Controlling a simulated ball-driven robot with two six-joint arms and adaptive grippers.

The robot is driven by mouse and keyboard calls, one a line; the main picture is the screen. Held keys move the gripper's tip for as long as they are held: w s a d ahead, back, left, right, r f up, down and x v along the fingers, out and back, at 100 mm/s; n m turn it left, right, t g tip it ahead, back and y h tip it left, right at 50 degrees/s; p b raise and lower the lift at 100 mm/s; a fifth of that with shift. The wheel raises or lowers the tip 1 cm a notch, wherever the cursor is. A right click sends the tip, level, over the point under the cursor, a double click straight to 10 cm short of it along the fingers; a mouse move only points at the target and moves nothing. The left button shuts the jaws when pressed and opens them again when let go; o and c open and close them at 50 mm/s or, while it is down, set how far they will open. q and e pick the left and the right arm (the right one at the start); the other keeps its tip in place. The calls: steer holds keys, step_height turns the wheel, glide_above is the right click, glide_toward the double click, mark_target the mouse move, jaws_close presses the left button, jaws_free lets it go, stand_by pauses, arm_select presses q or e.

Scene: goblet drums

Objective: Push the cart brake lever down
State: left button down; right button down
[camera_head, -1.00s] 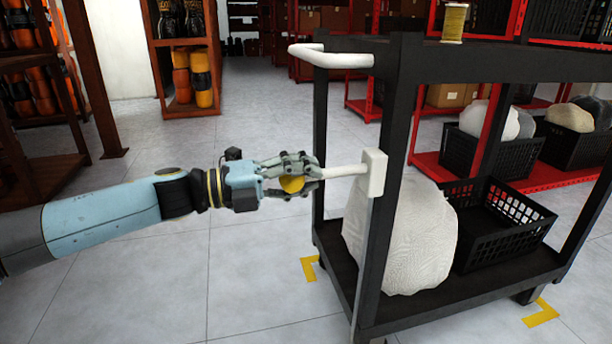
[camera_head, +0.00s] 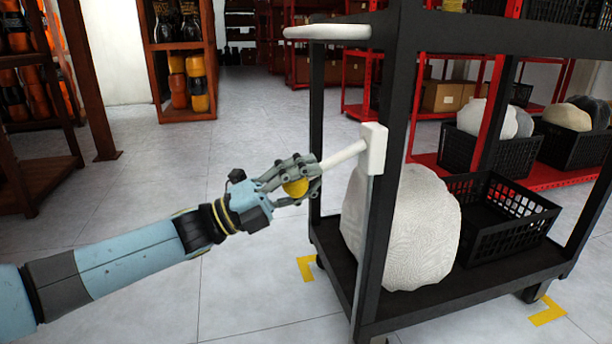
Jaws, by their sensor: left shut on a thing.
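The cart (camera_head: 398,105) is a black frame with shelves, standing right of centre. Its brake lever (camera_head: 343,155) is a white rod with a yellow knob (camera_head: 296,187) at the end. The rod comes out of a white block (camera_head: 373,148) on the cart's near left post and slopes down to the left. My left gripper (camera_head: 297,181) is shut on the knob, its fingers around it and partly hiding it. My right gripper is not in view.
A white handle (camera_head: 327,32) sticks out left from the cart's top. A white rounded bundle (camera_head: 405,228) and a black crate (camera_head: 503,220) sit on the lower shelf. Yellow marks (camera_head: 306,269) lie on the floor.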

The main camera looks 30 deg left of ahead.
arm_select(q)
steer(key=c, duration=0.7)
jaws_free()
steer(key=shift+w+d+f, duration=0.1)
steer(key=shift+w+f, duration=0.1)
steer(key=shift+f, duration=0.05)
steer(key=shift+c, duration=0.2)
steer(key=shift+s, duration=0.1)
steer(key=v, duration=1.2)
steer(key=shift+r, duration=0.1)
